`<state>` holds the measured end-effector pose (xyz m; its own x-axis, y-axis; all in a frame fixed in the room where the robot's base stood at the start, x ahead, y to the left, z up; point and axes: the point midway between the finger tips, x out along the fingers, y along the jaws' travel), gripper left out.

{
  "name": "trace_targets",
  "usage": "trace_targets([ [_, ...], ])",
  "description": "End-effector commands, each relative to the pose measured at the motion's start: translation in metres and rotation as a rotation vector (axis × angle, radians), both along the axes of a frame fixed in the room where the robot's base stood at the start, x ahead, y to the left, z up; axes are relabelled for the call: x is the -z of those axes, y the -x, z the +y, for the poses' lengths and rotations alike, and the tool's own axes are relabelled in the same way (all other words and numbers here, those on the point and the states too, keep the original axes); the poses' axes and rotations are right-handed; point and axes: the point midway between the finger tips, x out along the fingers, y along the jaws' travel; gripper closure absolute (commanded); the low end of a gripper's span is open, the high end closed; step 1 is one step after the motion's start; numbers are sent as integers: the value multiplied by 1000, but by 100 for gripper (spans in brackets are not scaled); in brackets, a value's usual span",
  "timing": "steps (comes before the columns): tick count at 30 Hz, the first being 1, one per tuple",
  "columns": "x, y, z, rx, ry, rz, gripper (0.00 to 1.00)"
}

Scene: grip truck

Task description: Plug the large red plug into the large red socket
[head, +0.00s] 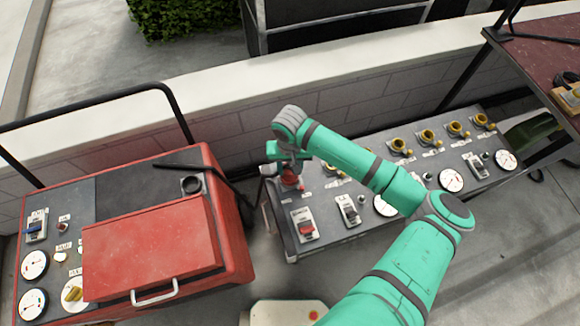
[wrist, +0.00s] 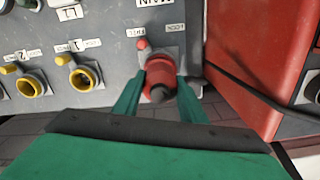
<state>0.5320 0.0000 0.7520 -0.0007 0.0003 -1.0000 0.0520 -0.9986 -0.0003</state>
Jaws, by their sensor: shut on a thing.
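In the wrist view, the two green fingers of my gripper (wrist: 160,88) are closed on the sides of the large red plug (wrist: 159,70), whose dark rear end faces the camera. The red plug also shows just below my gripper in the head view (head: 291,180). The plug is in line with the panel face, beside a small red knob and the "FREE" and "LOCK" labels. The large red socket is hidden behind the plug. I cannot tell how far the plug sits in it.
The grey panel (head: 340,235) carries switches, gauges and several yellow sockets (wrist: 83,77). A red cabinet (head: 230,240) stands close on the left, with a black round fitting (head: 192,185) and a black cable (head: 222,180) near its top edge. A low wall runs behind.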

Motion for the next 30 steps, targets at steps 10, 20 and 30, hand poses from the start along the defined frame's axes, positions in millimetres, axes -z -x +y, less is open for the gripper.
trace_targets([
  [10, 5, 0, 0, 0, 0, -1, 93],
  [20, 5, 0, 0, 0, 0, -1, 41],
  [30, 5, 0, 0, 0, 0, 0, 28],
])
